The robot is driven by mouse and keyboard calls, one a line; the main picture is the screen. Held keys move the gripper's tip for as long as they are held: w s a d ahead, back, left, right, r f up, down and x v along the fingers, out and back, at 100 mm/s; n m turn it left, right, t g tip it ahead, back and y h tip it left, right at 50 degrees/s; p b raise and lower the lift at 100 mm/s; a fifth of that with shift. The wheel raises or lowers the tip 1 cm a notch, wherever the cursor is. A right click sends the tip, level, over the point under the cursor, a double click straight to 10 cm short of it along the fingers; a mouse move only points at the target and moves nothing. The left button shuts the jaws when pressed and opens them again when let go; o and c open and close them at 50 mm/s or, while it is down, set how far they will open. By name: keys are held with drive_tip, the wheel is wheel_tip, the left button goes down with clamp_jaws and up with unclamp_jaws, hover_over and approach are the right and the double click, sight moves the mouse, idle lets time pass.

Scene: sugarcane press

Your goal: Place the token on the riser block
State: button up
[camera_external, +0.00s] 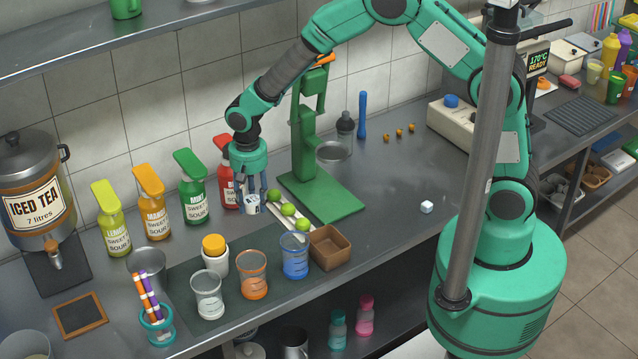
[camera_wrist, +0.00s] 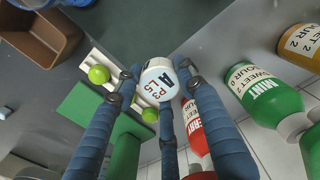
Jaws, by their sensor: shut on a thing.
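The token is a white round piece (camera_external: 252,204) with dark and red lettering on its face. In the wrist view the token (camera_wrist: 158,82) sits between my blue fingertips. My gripper (camera_external: 251,199) is shut on the token, just left of the lime holder and in front of the red syrup bottle. I cannot tell whether the token touches the counter. No thing is clearly marked as the riser block.
A pale holder with several limes (camera_external: 288,210) and the green press (camera_external: 322,195) are right of my gripper. Syrup bottles (camera_external: 193,190) stand along the wall. Beakers (camera_external: 253,275) and a brown box (camera_external: 329,246) are in front. The counter right of the press is mostly clear.

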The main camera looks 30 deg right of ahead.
drive_tip(key=s+a+r+p, duration=0.1)
drive_tip(key=s+a+r, duration=0.1)
drive_tip(key=s, duration=0.7)
drive_tip(key=s+a+r+p, duration=0.2)
drive_tip(key=s+r, duration=0.3)
drive_tip(key=s, duration=0.4)
drive_tip(key=shift+a, duration=0.1)
hover_over(213, 241)
drive_tip(key=shift+s+d+f, duration=0.3)
drive_tip(key=shift+s+f, duration=0.05)
drive_tip(key=shift+f, duration=0.35)
drive_tip(key=shift+w+a+b, duration=0.3)
drive_tip(key=shift+f+b, duration=0.3)
drive_tip(key=shift+f, duration=1.5)
drive_tip(key=shift+f, duration=0.1)
